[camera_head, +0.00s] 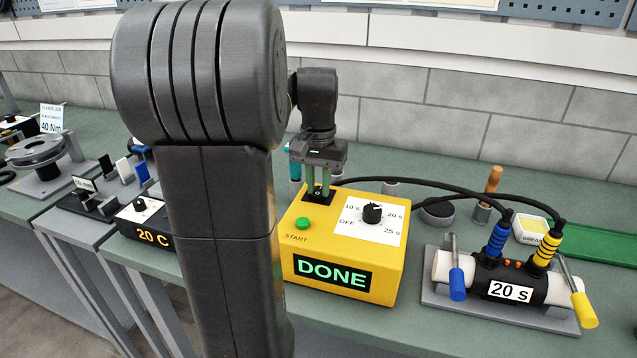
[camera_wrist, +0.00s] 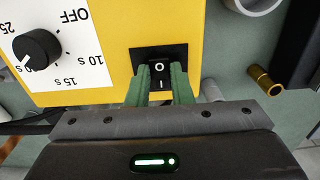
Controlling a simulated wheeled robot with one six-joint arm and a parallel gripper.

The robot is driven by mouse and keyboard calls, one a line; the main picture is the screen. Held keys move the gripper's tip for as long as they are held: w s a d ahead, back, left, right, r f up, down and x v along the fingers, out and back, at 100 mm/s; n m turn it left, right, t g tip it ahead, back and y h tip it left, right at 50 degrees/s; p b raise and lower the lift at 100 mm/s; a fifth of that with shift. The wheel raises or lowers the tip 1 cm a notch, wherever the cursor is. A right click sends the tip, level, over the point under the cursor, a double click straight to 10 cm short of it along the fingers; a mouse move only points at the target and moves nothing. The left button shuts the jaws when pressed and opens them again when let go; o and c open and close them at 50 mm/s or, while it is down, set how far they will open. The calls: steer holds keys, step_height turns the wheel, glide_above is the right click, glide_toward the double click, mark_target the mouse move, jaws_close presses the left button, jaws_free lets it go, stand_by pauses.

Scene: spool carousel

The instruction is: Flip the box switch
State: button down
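The yellow box (camera_head: 345,258) stands on the bench, with a lit DONE display, a green START button and a black dial. Its black rocker switch (camera_wrist: 158,68), marked O and I, is on the top face near the edge; in the head view its plate (camera_head: 313,197) is partly hidden by my fingers. My gripper (camera_head: 319,184) points down over the switch. In the wrist view its green fingers (camera_wrist: 160,88) stand apart, one on each side of the rocker, with nothing held. Whether they touch the switch or its plate I cannot tell.
Right of the box is a clamp fixture (camera_head: 510,290) with a 20 s label, joined to it by black cables. A black 20 C unit (camera_head: 150,222) stands to the left. A wooden-handled tool (camera_head: 492,182) stands behind. A brass fitting (camera_wrist: 264,80) lies beside the box.

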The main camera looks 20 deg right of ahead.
steer(key=shift+w+d+r+g+y+p, duration=0.15)
steer(key=shift+r+g+y+p, duration=0.2)
steer(key=shift+p, duration=1.3)
steer(key=g+p, duration=0.1)
steer(key=p, duration=0.2)
steer(key=g+y+p, duration=0.1)
steer(key=p, duration=0.2)
steer(key=shift+w+d+y, duration=0.2)
steer(key=shift+w+y, duration=0.05)
steer(key=shift+w+d+f+g+y+p, duration=0.1)
steer(key=shift+f+g+y+p, duration=0.3)
steer(key=shift+p, duration=0.65)
steer(key=c, duration=1.3)
jaws_free()
steer(key=shift+r, duration=0.15)
steer(key=v, duration=1.3)
steer(key=shift+w+r+b, duration=0.2)
steer(key=shift+r+b, duration=0.05)
steer(key=shift+b, duration=0.15)
